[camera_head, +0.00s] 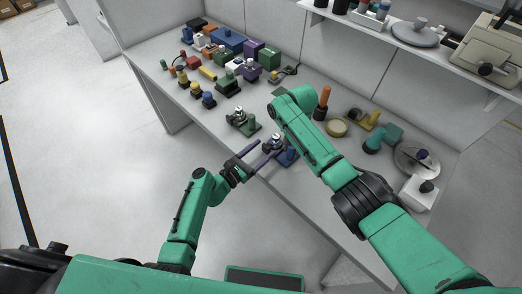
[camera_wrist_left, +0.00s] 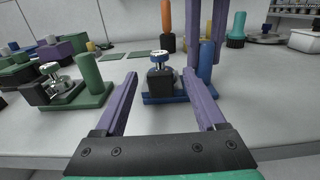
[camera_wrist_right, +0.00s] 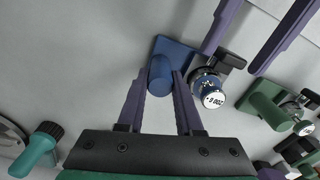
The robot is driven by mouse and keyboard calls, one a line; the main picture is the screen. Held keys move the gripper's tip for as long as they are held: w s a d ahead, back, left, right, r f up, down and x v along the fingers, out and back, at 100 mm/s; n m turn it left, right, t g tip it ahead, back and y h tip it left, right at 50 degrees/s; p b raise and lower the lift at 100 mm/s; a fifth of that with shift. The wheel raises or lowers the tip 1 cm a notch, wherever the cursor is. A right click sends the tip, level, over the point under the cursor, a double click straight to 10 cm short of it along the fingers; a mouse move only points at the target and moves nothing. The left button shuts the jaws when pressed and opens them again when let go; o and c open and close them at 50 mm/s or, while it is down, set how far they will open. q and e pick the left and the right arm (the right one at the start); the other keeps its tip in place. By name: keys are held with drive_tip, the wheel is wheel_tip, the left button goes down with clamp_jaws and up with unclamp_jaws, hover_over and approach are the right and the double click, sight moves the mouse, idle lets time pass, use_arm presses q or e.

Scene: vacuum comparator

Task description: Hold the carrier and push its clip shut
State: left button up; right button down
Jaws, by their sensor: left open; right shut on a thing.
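The blue carrier (camera_head: 287,158) stands near the table's front edge. It has a flat blue base (camera_wrist_right: 172,47), an upright blue post (camera_wrist_right: 160,76) and a silver round part with a marked face (camera_wrist_right: 208,92). A black piece, seemingly the clip (camera_wrist_right: 231,60), juts from its side facing my left gripper; I cannot tell how far it is open. My right gripper (camera_wrist_right: 160,72) is shut on the post from above; my arm hides it in the head view. My left gripper (camera_wrist_left: 160,77) is open and empty, its fingers pointing at the clip, which appears between the fingertips.
A similar green carrier (camera_head: 242,122) stands to the left on the table (camera_head: 190,112). Several coloured blocks and knobs crowd the back left.

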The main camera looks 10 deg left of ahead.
use_arm(q)
clamp_jaws()
idle(1.4)
